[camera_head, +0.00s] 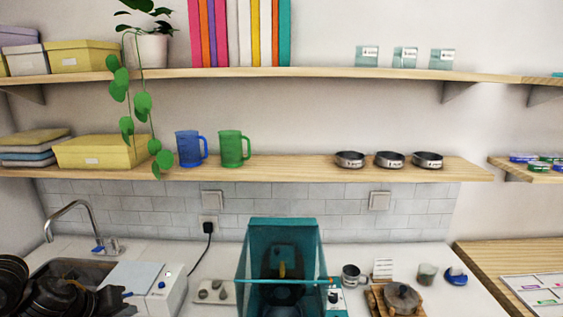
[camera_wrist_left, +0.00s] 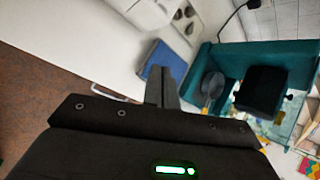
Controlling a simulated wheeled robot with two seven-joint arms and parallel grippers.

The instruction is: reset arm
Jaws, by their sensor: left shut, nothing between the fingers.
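My left gripper (camera_head: 118,297) is low at the left in the head view, in front of the sink and the white box-shaped unit. In the left wrist view its two dark fingers (camera_wrist_left: 161,88) are together with nothing between them. A blue flat item (camera_wrist_left: 165,60) lies beyond the fingertips in that view; I cannot tell whether they touch it. My right gripper is in neither view.
A teal open-fronted box (camera_head: 246,250) with a dark device inside stands mid-counter, also in the wrist view (camera_wrist_left: 207,55). A sink tap (camera_head: 70,208) rises at left. Mugs, tins and boxes stand on the lower shelf (camera_head: 290,170). A stone-topped wooden stand (camera_head: 402,298) is at right.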

